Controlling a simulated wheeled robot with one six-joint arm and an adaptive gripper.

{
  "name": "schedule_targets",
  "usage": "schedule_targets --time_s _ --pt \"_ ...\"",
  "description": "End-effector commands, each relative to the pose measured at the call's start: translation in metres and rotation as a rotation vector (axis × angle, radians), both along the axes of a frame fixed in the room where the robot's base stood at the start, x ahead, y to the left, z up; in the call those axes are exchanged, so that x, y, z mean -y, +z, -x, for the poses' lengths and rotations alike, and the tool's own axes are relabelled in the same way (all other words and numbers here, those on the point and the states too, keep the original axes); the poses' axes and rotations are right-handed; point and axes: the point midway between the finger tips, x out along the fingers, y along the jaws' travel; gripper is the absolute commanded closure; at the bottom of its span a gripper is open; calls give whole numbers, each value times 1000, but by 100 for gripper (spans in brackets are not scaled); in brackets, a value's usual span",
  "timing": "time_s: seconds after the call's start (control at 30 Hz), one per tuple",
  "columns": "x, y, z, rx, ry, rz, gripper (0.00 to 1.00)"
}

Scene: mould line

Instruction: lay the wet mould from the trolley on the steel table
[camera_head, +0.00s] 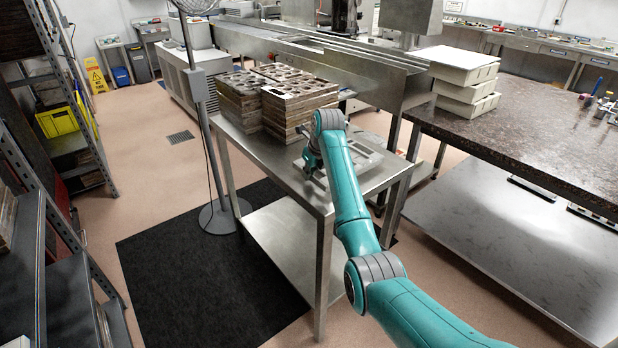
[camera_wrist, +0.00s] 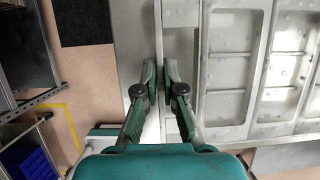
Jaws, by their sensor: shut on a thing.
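The mould (camera_head: 372,158) is a pale grey tray with rectangular compartments. It is at the near right end of the steel table (camera_head: 245,142), partly hidden by my arm. My gripper (camera_head: 312,165) is at its left side. In the wrist view my gripper (camera_wrist: 162,78) is shut on the left rim of the mould (camera_wrist: 232,60), whose compartments spread to the right. The mould looks level and lies on or just above the tabletop; I cannot tell whether it touches. I cannot make out the trolley.
Stacks of brown moulds (camera_head: 290,95) fill the far part of the steel table. A fan stand (camera_head: 205,130) rises at its left. A dark-topped counter (camera_head: 520,120) with white boxes (camera_head: 465,80) is to the right. A black mat (camera_head: 190,270) lies on the floor.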

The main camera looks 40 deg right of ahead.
Motion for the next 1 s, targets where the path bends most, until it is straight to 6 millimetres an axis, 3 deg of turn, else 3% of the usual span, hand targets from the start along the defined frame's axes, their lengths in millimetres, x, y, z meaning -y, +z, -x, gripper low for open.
schedule_targets --time_s 0.13,0.5,0.6,0.63,1.0 --pt "0 -18 0 0 1 0 100" --pt "0 -22 0 0 1 0 100" --pt "0 -23 0 -1 1 0 71" --pt "0 -23 0 -1 1 0 68" --pt "0 -19 0 -1 1 0 68"
